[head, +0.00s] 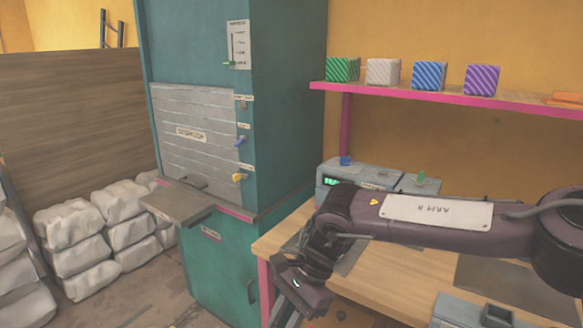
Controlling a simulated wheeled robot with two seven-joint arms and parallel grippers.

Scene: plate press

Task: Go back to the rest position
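My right arm comes in from the right across the wooden workbench (400,280). Its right gripper (301,292) hangs low at the bench's front left edge, near the bottom of the picture. I cannot make out whether its fingers are open or shut, and no held object is clear. My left gripper is not in view. The teal press cabinet (285,110) stands at left centre. Its grey slatted shutter (195,115) appears closed, and a grey plate-like shelf (178,201) sticks out below it.
White sacks (110,232) are stacked at the left by a wooden panel (70,115). A pink-edged shelf (450,98) holds green, white, blue and purple striped cubes. A grey device (345,172) stands at the bench's back. A grey box (460,312) sits at the bottom right.

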